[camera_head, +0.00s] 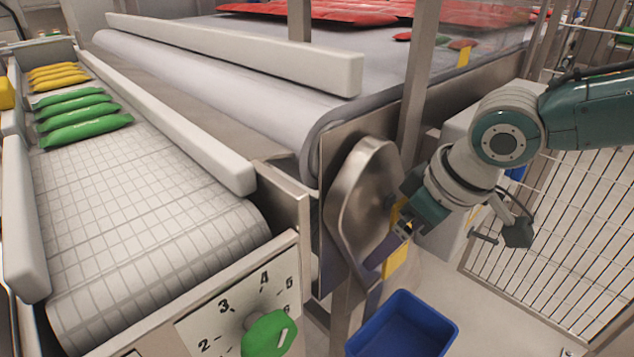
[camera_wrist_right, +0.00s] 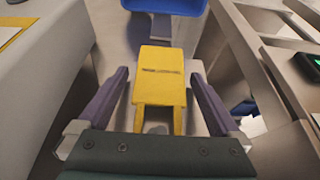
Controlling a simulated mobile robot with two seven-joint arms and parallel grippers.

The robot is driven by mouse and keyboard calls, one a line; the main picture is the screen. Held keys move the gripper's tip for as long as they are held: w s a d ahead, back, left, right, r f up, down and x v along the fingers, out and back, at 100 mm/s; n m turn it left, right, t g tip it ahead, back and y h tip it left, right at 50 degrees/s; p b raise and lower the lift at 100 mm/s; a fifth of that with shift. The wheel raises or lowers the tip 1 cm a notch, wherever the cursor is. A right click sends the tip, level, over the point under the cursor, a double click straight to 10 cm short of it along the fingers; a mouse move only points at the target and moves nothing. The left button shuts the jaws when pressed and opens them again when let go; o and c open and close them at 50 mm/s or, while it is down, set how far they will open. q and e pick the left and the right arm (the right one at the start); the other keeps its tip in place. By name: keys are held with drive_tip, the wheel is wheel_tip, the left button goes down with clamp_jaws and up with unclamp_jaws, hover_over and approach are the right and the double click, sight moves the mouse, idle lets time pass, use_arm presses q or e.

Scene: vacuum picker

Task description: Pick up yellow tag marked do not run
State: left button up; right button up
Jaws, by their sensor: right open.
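My right gripper (camera_head: 376,264) reaches in from the right, beside the metal end cover of the wide conveyor. In the right wrist view the gripper (camera_wrist_right: 159,74) is open, with one purple finger on each side of the yellow tag (camera_wrist_right: 160,80). Gaps show between the tag and both fingers. The tag has a dark slot or line across it and two legs at its near end; no wording is readable. In the head view a yellow piece (camera_head: 397,261) shows just behind the fingers, partly hidden by them. My left gripper is not in view.
A blue bin (camera_head: 402,326) stands on the floor below the gripper. The metal end cover (camera_head: 358,205) is close on the left. A narrow conveyor with green packets (camera_head: 84,122) and a green knob (camera_head: 268,334) is further left. A wire fence (camera_head: 560,245) stands at right.

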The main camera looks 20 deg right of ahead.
drive_tip(key=shift+r, duration=0.1)
drive_tip(key=c, duration=1.5)
